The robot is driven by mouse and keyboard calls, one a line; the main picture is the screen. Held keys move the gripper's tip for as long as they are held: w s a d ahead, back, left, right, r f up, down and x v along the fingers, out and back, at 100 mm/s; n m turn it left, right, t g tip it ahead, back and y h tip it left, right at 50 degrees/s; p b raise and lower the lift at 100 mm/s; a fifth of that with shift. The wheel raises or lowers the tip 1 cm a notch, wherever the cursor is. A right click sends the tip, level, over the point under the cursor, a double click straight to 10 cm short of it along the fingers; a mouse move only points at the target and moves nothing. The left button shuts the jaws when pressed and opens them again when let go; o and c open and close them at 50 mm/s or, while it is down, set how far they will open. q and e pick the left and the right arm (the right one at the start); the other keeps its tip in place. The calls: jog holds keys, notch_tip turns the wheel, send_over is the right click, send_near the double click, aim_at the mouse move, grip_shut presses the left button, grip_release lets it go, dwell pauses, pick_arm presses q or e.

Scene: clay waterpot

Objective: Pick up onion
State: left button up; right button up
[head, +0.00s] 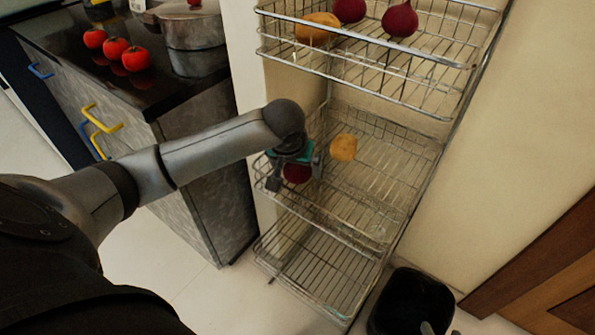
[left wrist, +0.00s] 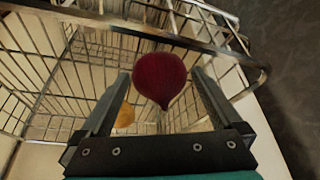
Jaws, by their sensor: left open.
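A dark red onion (head: 297,172) lies in the middle basket of the wire rack, at its left front. In the left wrist view the onion (left wrist: 159,80) sits between the tips of my left gripper's two fingers, with its pointed end toward the palm. My left gripper (head: 295,176) is open, and its fingers reach down around the onion from above; I cannot tell whether they touch it. My arm and gripper hide part of the onion in the head view. Two more dark red onions, one at the right (head: 400,20) and one farther left (head: 349,9), lie in the top basket. My right gripper is not in view.
The wire rack's middle basket (head: 385,190) also holds a yellow potato-like item (head: 343,148). The top basket's front wire (head: 360,38) stands above my gripper. A counter with tomatoes (head: 115,48) and a pot (head: 196,30) is left. A black bin (head: 410,305) stands on the floor.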

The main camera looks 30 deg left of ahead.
pick_arm(q)
jog(key=c, duration=1.2)
jog(key=shift+r, duration=0.1)
jog(key=shift+c, duration=0.2)
